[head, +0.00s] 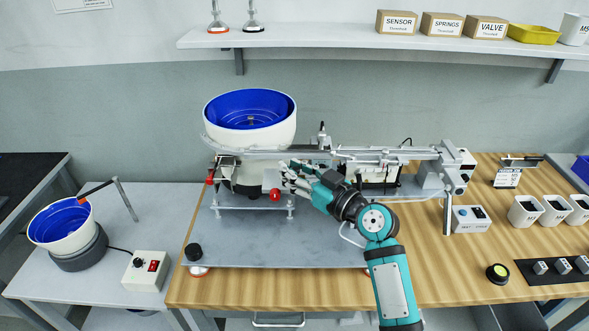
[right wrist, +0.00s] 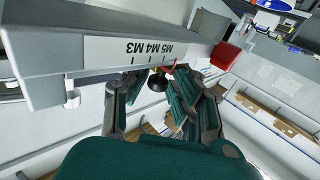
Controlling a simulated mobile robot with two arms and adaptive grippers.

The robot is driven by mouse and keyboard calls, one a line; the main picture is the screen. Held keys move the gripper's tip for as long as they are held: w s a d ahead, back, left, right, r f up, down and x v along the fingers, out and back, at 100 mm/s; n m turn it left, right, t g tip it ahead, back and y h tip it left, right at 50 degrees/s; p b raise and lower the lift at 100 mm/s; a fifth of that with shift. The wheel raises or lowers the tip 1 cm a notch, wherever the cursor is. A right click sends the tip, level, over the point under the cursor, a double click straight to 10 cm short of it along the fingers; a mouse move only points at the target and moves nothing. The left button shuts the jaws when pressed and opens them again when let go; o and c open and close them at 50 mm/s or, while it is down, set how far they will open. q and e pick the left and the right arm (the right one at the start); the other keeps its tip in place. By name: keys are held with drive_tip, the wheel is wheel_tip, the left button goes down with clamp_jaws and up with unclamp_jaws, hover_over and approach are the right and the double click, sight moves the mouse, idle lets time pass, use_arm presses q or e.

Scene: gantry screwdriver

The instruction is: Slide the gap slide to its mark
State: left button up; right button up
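In the right wrist view, a pale scale strip (right wrist: 150,49) on a grey bar carries the marks M3, M4 and M5, seen upside down. A black round knob (right wrist: 157,82) sits just below the strip, with a thin red pointer beside it near the M5 end; this looks like the gap slide. My right gripper (right wrist: 158,88) has its teal fingers on either side of the knob, apart, and contact is not clear. In the head view my right gripper (head: 290,178) is at the rail below the blue bowl and hides the slide. My left gripper is out of view.
The feeder bowl (head: 250,128) stands behind my right gripper, and the long rail (head: 330,154) runs right from it. A red ball knob (head: 275,195) is just below the gripper. A red block (right wrist: 228,55) sits by the bar. The grey plate's front (head: 290,252) is clear.

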clamp_jaws()
drive_tip(key=shift+w+f, duration=0.1)
drive_tip(key=shift+w, duration=0.05)
drive_tip(key=shift+f, duration=0.1)
drive_tip(key=shift+d+f+b, duration=0.15)
drive_tip(key=shift+d+b, duration=0.4)
drive_tip(key=shift+b, duration=0.2)
drive_tip(key=shift+o, duration=2.4)
unclamp_jaws()
drive_tip(key=shift+s+r, duration=0.25)
drive_tip(key=shift+r, duration=0.05)
drive_tip(key=shift+d, duration=0.1)
drive_tip(key=shift+w, duration=0.1)
